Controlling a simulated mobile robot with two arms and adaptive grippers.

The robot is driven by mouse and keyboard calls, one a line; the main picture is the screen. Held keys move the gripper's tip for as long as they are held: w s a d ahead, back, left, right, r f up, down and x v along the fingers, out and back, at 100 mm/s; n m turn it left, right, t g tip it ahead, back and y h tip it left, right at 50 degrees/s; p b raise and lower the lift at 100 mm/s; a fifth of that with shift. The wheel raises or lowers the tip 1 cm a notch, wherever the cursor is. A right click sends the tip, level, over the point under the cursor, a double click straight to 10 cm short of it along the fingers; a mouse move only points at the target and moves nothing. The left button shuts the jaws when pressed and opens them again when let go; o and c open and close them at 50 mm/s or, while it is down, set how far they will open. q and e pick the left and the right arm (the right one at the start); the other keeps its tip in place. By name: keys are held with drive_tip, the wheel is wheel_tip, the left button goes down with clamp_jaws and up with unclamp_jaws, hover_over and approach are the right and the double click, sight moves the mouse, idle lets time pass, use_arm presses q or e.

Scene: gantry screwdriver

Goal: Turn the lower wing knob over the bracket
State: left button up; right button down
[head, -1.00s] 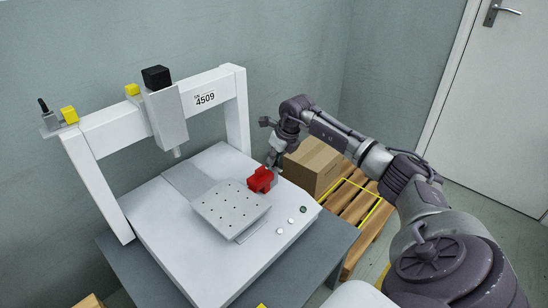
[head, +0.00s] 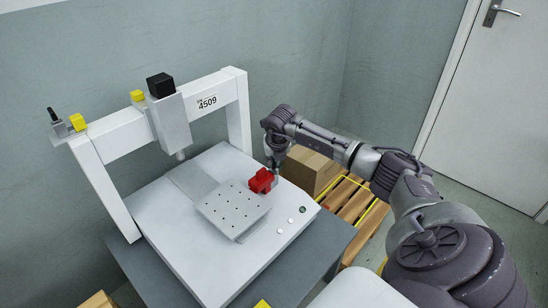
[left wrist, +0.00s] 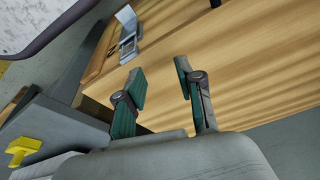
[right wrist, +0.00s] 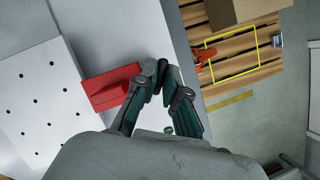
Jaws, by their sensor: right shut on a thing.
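A red winged piece (head: 262,181), which I take for the wing knob, sits at the right corner of the perforated plate (head: 228,208) on the white machine bed. My right gripper (head: 275,166) is at its right side. In the right wrist view the red piece (right wrist: 108,88) lies left of the fingers. The right fingertips (right wrist: 156,68) are together at its right end, shut on it. I cannot make out a separate bracket. My left gripper (left wrist: 159,76) is open and empty; it shows only in the left wrist view.
A white gantry (head: 210,86) marked 4509 spans the bed, with its spindle (head: 172,120) above the back part. Small round buttons (head: 291,221) lie at the bed's right edge. A cardboard box (head: 310,172) stands on a pallet to the right. Wooden surface (left wrist: 240,60) lies beyond my left fingers.

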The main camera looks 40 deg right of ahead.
drive_tip(key=shift+m, duration=0.4)
drive_tip(key=c, duration=1.2)
unclamp_jaws()
drive_tip(key=shift+c, duration=0.2)
drive_tip(key=v, duration=1.2)
drive_tip(key=shift+w+a, duration=0.15)
